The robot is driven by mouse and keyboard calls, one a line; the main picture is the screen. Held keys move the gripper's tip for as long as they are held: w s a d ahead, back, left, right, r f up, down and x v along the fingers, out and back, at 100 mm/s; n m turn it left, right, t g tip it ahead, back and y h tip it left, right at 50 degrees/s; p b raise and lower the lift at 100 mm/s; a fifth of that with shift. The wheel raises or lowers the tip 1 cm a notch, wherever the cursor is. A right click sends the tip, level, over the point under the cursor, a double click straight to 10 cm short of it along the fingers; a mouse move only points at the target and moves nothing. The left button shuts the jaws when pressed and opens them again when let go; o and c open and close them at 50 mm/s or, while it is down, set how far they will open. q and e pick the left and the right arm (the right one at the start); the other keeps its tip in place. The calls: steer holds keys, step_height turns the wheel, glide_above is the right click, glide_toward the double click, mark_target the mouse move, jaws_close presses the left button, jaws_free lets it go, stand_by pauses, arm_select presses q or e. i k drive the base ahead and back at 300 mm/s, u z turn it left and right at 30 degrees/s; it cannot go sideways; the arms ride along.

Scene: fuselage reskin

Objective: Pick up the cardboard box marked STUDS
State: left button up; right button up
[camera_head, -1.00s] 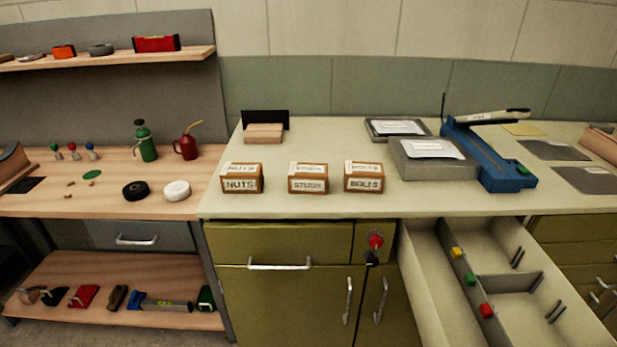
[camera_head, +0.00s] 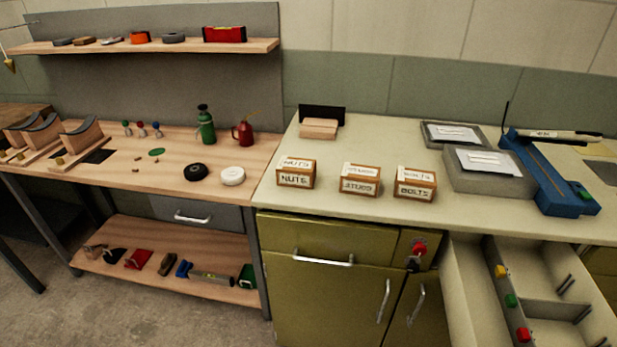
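The cardboard box marked STUDS (camera_head: 360,180) stands on the pale cabinet top (camera_head: 330,217) near its front edge, between two similar boxes. The box marked NUTS (camera_head: 296,173) is to its left and the box marked BOLTS (camera_head: 415,184) is to its right, with small gaps between them. All three are brown with white labels on top and front. Neither of my grippers shows in the head view.
Grey cases (camera_head: 488,172) and a blue tool (camera_head: 552,178) stand to the right on the top. A wooden stand (camera_head: 319,128) is behind the boxes. An open drawer (camera_head: 540,290) juts out at lower right. The left bench (camera_head: 110,167) holds cans and rings.

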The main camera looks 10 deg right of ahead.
mark_target(357, 179)
steer(key=u, duration=1.3)
steer(key=i, duration=1.35)
steer(key=z, duration=2.15)
